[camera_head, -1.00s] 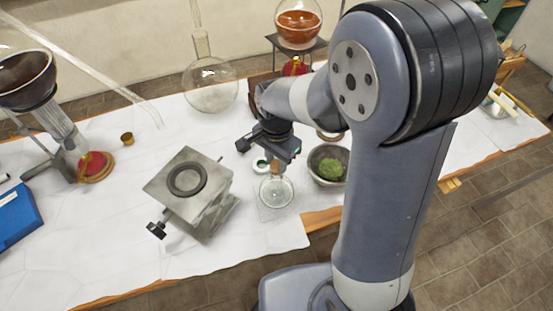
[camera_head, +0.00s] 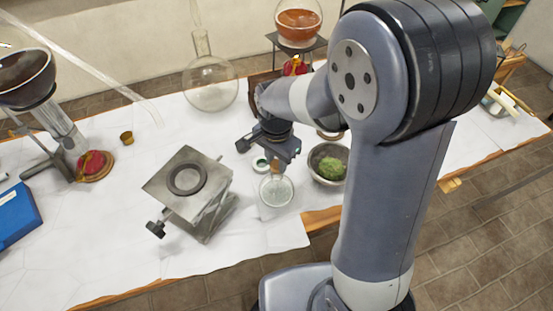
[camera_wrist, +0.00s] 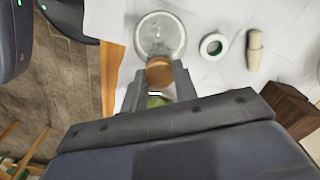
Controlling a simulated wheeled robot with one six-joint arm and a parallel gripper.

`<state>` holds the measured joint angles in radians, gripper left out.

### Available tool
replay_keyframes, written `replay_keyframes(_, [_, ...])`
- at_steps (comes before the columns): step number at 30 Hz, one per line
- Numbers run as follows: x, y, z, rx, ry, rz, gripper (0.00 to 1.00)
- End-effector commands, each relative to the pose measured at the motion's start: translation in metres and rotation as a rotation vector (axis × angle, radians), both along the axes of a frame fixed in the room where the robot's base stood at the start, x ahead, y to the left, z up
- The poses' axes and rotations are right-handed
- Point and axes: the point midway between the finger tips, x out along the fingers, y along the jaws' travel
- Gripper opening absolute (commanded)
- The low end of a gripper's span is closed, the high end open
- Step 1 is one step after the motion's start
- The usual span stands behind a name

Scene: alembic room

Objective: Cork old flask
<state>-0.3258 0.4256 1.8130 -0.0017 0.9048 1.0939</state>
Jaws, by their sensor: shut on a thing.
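My gripper (camera_head: 274,160) is shut on a brown cork (camera_wrist: 159,71), pointing down over the table. The cork shows between the two fingertips in the wrist view. A small clear glass flask (camera_head: 276,191) stands on the white tabletop directly below the gripper in the head view. In the wrist view the round glass (camera_wrist: 160,35) lies just beyond the cork, whose edge overlaps its rim. I cannot tell whether the cork touches the flask's neck or is apart from it. A larger empty round flask (camera_head: 210,88) stands farther back.
A grey bowl of green moss (camera_head: 331,166) stands close to the right of the flask. A metal lab jack (camera_head: 205,208) stands to its left. A white ring (camera_wrist: 214,46) and a pale cylinder (camera_wrist: 254,49) lie beside it.

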Motion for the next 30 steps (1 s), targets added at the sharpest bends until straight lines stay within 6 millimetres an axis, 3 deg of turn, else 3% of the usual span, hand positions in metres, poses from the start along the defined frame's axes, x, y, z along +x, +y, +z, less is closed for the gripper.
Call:
replay_keyframes(9, [-0.0004, -0.0001, -0.0011, 0.0, 0.001, 0.0, 0.09])
replay_keyframes(10, [-0.0004, -0.0001, -0.0011, 0.0, 0.001, 0.0, 0.29])
replay_keyframes(18, [-0.0002, -0.0001, -0.0008, -0.001, 0.001, 0.0, 0.51])
replay_keyframes(23, [-0.0001, 0.0, -0.0007, 0.0, 0.0, 0.0, 0.53])
replay_keyframes(30, [-0.0001, -0.0001, -0.0006, 0.0, 0.0, 0.0, 0.71])
